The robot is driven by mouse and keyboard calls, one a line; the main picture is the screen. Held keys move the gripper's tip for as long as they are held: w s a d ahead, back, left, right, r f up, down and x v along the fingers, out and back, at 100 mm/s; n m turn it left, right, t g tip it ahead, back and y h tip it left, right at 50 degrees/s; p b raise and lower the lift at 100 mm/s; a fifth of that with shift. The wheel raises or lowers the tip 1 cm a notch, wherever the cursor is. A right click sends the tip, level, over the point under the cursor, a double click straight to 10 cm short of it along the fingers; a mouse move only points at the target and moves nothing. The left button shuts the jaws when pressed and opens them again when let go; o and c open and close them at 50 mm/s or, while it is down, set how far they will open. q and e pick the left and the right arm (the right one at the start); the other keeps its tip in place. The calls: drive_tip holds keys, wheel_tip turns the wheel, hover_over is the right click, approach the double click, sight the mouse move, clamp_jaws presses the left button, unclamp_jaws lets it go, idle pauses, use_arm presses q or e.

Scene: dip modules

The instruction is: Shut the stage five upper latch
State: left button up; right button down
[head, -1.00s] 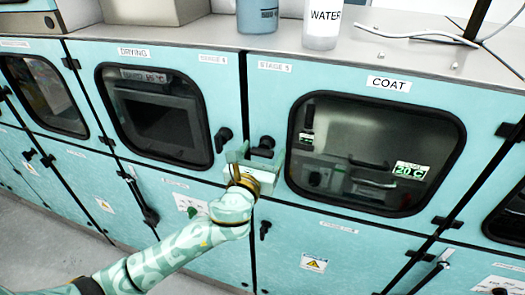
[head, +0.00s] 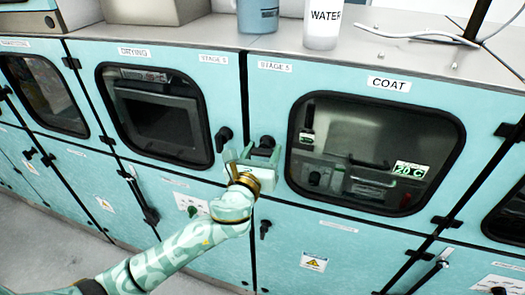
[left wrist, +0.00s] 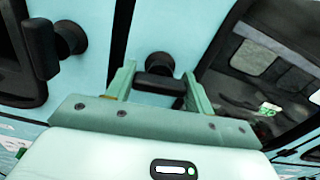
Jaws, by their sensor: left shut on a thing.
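The stage five upper latch is a black turning handle (head: 265,143) at the left edge of the door marked COAT (head: 270,95). In the left wrist view the latch (left wrist: 160,66) sits between the two pale green fingers, with its wide bar lying roughly crosswise. My left gripper (head: 253,157) is shut on the latch, its fingers on either side; the gripper body hides the lower part. Whether the latch is fully turned is hard to tell. My right gripper is not in view.
The drying door (head: 215,95) has its own black latch (head: 223,137) close to the left of my gripper. A lower latch (head: 265,229) is below. A water bottle (head: 322,25) and a blue container (head: 258,16) stand on the steel top (head: 230,35).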

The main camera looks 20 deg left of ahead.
use_arm(q)
drive_tip(key=n, duration=0.3)
drive_tip(key=shift+p, duration=0.35)
drive_tip(key=n, duration=0.5)
drive_tip(key=n+p, duration=0.1)
drive_tip(key=n, duration=0.3)
drive_tip(key=shift+f+n, duration=0.1)
drive_tip(key=shift+n, duration=2.1)
drive_tip(key=shift+p, duration=0.3)
drive_tip(key=o, duration=1)
drive_tip(key=shift+s, duration=0.1)
